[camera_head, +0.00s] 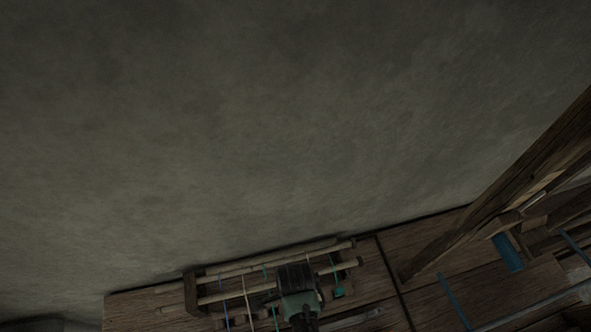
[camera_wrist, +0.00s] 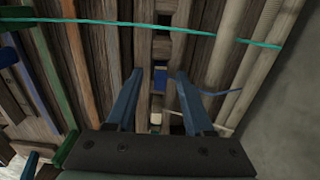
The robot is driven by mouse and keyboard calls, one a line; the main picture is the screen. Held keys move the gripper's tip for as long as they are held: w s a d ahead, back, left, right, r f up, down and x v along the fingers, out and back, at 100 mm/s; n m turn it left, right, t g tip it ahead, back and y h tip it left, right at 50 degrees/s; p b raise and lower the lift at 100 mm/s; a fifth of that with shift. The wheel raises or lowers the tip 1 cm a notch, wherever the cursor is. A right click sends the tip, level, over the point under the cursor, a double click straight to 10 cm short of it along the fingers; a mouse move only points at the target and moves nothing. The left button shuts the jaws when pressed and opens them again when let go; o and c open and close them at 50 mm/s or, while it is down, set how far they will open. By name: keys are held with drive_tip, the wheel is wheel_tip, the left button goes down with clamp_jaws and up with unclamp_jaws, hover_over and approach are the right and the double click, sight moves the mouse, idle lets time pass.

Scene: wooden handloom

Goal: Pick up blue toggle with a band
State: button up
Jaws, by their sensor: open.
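My gripper (camera_wrist: 158,74) is open, with its two fingers apart and nothing held between them. A small blue piece (camera_wrist: 160,79) shows in the gap between the fingertips in the wrist view, lying deeper than the tips. It may be the blue toggle; its band cannot be made out. A thin blue cord (camera_wrist: 222,93) lies to the right of the fingers. In the head view my gripper (camera_head: 297,276) is over a wooden rod rack (camera_head: 191,293) and hides part of it. I cannot pick out the blue toggle there.
A teal cord (camera_wrist: 205,36) crosses the top of the wrist view, beyond the fingertips. Pale rods (camera_wrist: 245,62) run close on the right. A pale small piece (camera_wrist: 156,118) lies between the fingers. In the head view, a green piece (camera_head: 338,292) and loom beams (camera_head: 500,197) are to the right.

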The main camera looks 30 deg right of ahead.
drive_tip(key=shift+f, duration=0.2)
drive_tip(key=shift+c, duration=0.3)
clamp_jaws()
drive_tip(key=shift+r, duration=0.1)
